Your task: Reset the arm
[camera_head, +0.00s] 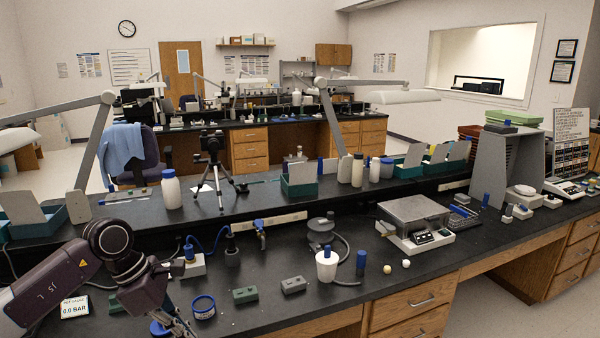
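My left arm comes in from the lower left, over the near edge of the black bench (235,322). Its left gripper (178,326) is partly in view at the bottom edge, pointing down. Its fingertips are cut off, so I cannot tell whether it is open or shut. A blue round item (160,328) shows right beside it; whether they touch is unclear. My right arm and gripper are not in view.
Farther right stand a white cup (326,268), a blue cylinder (361,263) and a scale (414,222). A raised shelf runs behind.

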